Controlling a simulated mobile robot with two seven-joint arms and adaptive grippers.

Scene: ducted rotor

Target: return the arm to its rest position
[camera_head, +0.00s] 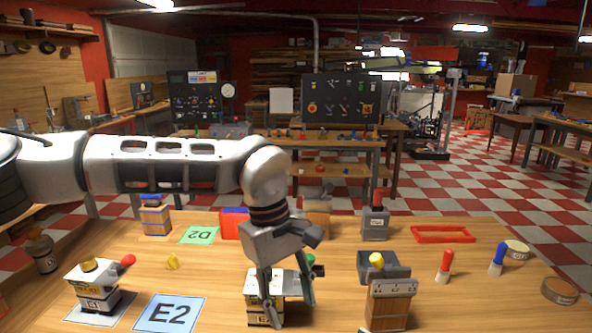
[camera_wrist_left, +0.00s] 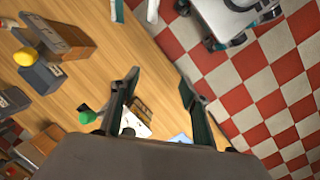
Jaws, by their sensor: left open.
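My left arm reaches in from the left in the head view. Its left gripper (camera_head: 289,308) points down, open, in front of a white-and-wood block unit (camera_head: 256,283) with a green knob (camera_head: 309,259). The fingers hide part of this unit. In the left wrist view the two fingers (camera_wrist_left: 158,100) stand apart with nothing gripped between them. The green knob (camera_wrist_left: 88,117) shows beside the left finger, and part of the unit (camera_wrist_left: 137,117) shows between the fingers. I cannot tell whether the fingers touch it. My right gripper is not in view.
On the wooden table (camera_head: 225,262) are an E2 mat (camera_head: 170,313), a green D2 mat (camera_head: 199,235), a white unit with a red knob (camera_head: 93,287), a wooden box (camera_head: 388,306), a grey bin (camera_head: 393,267) and a red frame (camera_head: 443,234). Red-and-white floor (camera_wrist_left: 262,100) lies beyond the edge.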

